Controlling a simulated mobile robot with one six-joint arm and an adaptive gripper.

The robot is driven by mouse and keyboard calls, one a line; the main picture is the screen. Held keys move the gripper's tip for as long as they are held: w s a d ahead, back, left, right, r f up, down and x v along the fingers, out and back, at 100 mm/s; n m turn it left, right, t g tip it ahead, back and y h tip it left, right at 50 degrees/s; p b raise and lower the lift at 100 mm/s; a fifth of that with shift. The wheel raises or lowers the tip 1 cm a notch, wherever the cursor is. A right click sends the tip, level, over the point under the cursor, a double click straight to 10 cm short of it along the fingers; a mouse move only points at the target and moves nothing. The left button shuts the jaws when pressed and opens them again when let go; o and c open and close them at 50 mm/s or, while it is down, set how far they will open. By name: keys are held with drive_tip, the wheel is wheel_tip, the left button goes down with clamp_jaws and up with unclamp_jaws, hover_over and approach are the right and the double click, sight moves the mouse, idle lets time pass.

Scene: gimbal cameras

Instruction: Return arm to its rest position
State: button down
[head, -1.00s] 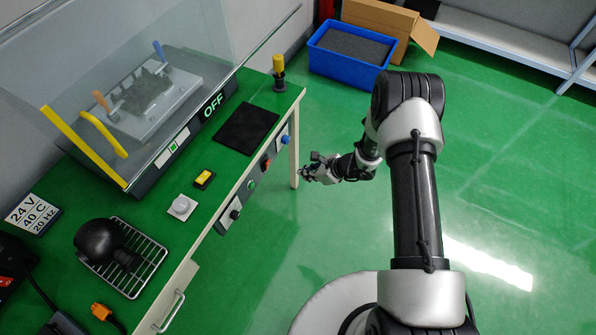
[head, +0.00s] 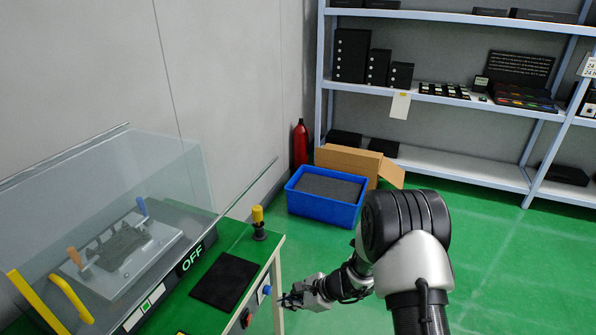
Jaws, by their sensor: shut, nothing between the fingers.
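My arm (head: 405,250) rises from the bottom right of the head view, bends at a thick black joint and reaches down to the left. My gripper (head: 286,300) is at its far end, beside the right edge of the green workbench (head: 236,238), near the blue knob on the bench front. The gripper is shut and nothing shows in it. It is small in the picture, and I cannot tell whether it touches the bench.
A glass-covered machine marked OFF (head: 192,257), a black mat (head: 225,281) and a yellow-topped joystick (head: 258,222) are on the bench. A blue crate (head: 325,206), cardboard box (head: 347,160), red extinguisher (head: 300,144) and shelving (head: 450,165) stand behind. Green floor is clear at right.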

drive_tip(key=s+d+r+n+h, duration=0.1)
drive_tip(key=s+r+n, duration=0.25)
drive_tip(key=r, duration=0.45)
drive_tip(key=s+d+r+n+g, duration=0.1)
drive_tip(key=s+r+n, duration=0.25)
drive_tip(key=r, duration=0.45)
drive_tip(key=s+d+r+n+h, duration=0.1)
drive_tip(key=s+r+n, duration=0.25)
drive_tip(key=r, duration=0.55)
drive_tip(key=s+d+r+n+t+h, duration=0.1)
drive_tip(key=s+d+r+n+h, duration=0.2)
drive_tip(key=s+d, duration=0.4)
drive_tip(key=s+d+r+n+t+h, duration=0.1)
drive_tip(key=s+d+r+n+h, duration=0.2)
drive_tip(key=s, duration=0.9)
drive_tip(key=d+r+n, duration=0.1)
drive_tip(key=d+r, duration=0.1)
drive_tip(key=d, duration=0.1)
drive_tip(key=shift+s+d+n+t, duration=0.15)
drive_tip(key=shift+d+n+t, duration=0.2)
drive_tip(key=shift+d+t, duration=0.05)
drive_tip(key=shift+r, duration=0.1)
